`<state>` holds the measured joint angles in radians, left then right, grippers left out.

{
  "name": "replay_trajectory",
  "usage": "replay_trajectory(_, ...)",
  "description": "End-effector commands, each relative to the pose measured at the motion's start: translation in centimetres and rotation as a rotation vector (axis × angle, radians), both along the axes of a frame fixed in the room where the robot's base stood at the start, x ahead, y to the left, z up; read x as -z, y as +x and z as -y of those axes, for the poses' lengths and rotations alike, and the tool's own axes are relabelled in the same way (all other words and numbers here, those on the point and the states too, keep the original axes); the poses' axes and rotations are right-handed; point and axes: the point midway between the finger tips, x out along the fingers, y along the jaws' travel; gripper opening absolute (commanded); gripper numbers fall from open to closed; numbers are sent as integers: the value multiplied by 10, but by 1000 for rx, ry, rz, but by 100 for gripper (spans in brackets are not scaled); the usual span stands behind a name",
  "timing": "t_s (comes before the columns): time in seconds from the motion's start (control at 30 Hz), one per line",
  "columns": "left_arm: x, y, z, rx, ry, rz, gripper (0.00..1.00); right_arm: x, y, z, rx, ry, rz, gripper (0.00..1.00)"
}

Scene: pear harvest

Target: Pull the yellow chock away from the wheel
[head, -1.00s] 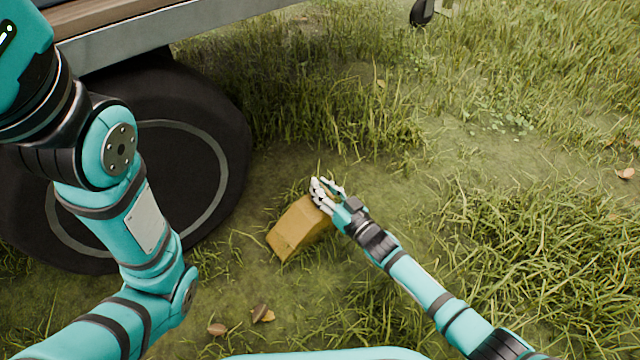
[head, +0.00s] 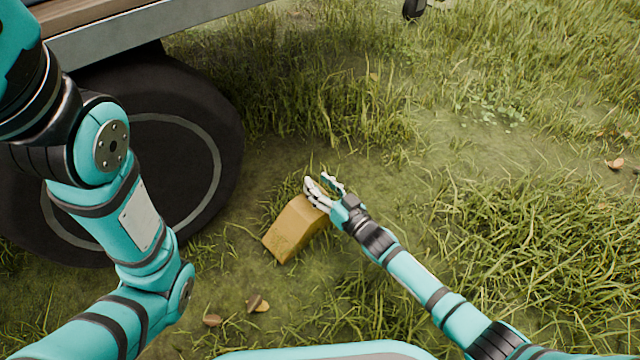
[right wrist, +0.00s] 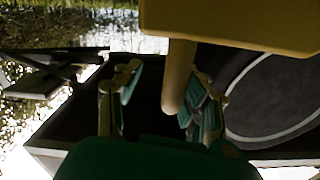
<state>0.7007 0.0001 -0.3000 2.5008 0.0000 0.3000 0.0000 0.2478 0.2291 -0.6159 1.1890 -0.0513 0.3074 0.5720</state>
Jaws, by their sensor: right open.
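The yellow chock (head: 290,232) lies tilted on the grass to the right of the dark wheel (head: 215,110), with a strip of ground between them. My right gripper (head: 325,184) is at the chock's far upper end, its fingers open. In the right wrist view the chock (right wrist: 235,22) fills the upper right. A rounded yellowish bar (right wrist: 178,75) reaches down from it between the open fingers of my right gripper (right wrist: 165,103), closer to the right-hand finger. I cannot tell whether they touch. My left arm crosses in front of the wheel; its gripper is out of view.
The cart's bed edge (head: 150,38) overhangs the wheel at the upper left. A small dark caster (head: 413,9) shows at the top. Brown leaves (head: 255,302) lie below the chock. Taller grass (head: 530,230) is at the right; short grass surrounds the chock.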

Motion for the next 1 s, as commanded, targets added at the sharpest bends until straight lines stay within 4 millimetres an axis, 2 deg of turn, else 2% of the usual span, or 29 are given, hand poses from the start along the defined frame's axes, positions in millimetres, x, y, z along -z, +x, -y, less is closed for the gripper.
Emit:
replay_trajectory(0.17,0,2,0,0,-2,-7,40,-1,-3,2,-1,2,1,42)
replay_trajectory(0.27,0,2,0,0,-2,-5,40,0,-12,9,0,1,1,42)
replay_trajectory(0.7,0,1,0,0,0,-2,40,1,-85,57,-1,-2,-2,42)
replay_trajectory(0.83,0,1,0,0,0,-1,40,0,-96,64,0,-1,-1,42)
replay_trajectory(1.0,0,0,0,0,0,-1,40,0,-100,67,0,1,1,42)
